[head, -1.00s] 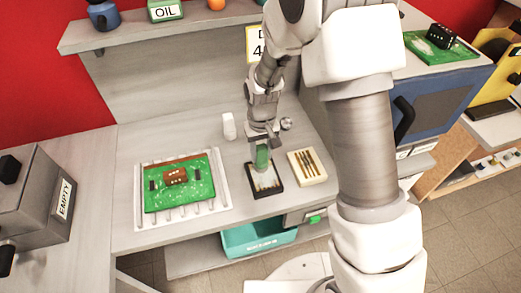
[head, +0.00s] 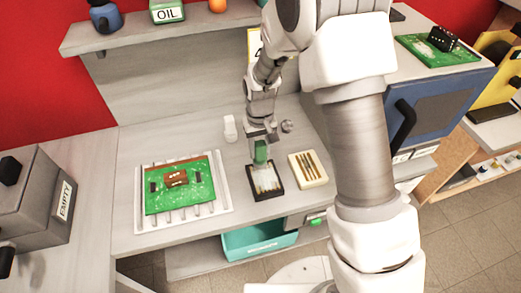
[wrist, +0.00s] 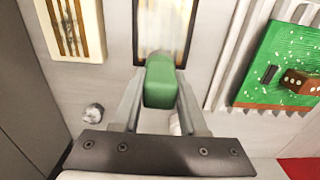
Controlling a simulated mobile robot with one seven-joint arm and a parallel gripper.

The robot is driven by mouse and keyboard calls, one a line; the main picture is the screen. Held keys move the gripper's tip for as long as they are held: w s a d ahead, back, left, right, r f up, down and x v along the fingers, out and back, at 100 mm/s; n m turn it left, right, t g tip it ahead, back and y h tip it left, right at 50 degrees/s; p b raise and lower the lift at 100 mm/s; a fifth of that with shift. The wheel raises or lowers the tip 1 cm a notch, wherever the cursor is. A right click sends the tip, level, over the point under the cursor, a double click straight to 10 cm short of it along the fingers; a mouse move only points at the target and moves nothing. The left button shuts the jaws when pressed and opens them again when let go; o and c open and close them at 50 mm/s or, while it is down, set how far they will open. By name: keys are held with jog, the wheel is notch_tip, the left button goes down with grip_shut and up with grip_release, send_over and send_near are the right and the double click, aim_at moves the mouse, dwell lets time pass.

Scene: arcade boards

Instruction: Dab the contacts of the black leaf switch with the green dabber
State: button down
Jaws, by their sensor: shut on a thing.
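My gripper (wrist: 160,95) is shut on the green dabber (wrist: 160,82), which also shows in the head view (head: 261,152). The dabber points down over the black-rimmed tray (head: 279,186), which has a pale, streaked inside. Its tip is hidden in the wrist view, so I cannot tell whether it touches the tray. A black block with pale dots (head: 442,38), apparently the black leaf switch, sits on a green board (head: 462,53) at the upper right, far from my gripper. A similar brown block (head: 176,178) sits on the nearer green board (head: 165,202).
A cream tray with dark sticks (head: 320,178) lies right of the black-rimmed tray. A white bottle (head: 229,128) and a small round metal thing (head: 287,126) stand behind. The blue cabinet (head: 443,100) is at right. A teal bin (head: 255,243) is below the bench.

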jog(key=shift+s+d+f, duration=0.1)
jog(key=shift+s+d, duration=0.1)
jog(key=shift+s, duration=0.4)
jog(key=shift+s+d+f, duration=0.1)
jog(key=shift+s+d, duration=0.05)
jog(key=shift+s, duration=0.45)
jog(key=shift+w+r, duration=0.1)
jog(key=shift+w, duration=0.1)
jog(key=shift+a, duration=0.1)
jog(key=shift+r, duration=0.15)
jog(key=shift+w, duration=0.15)
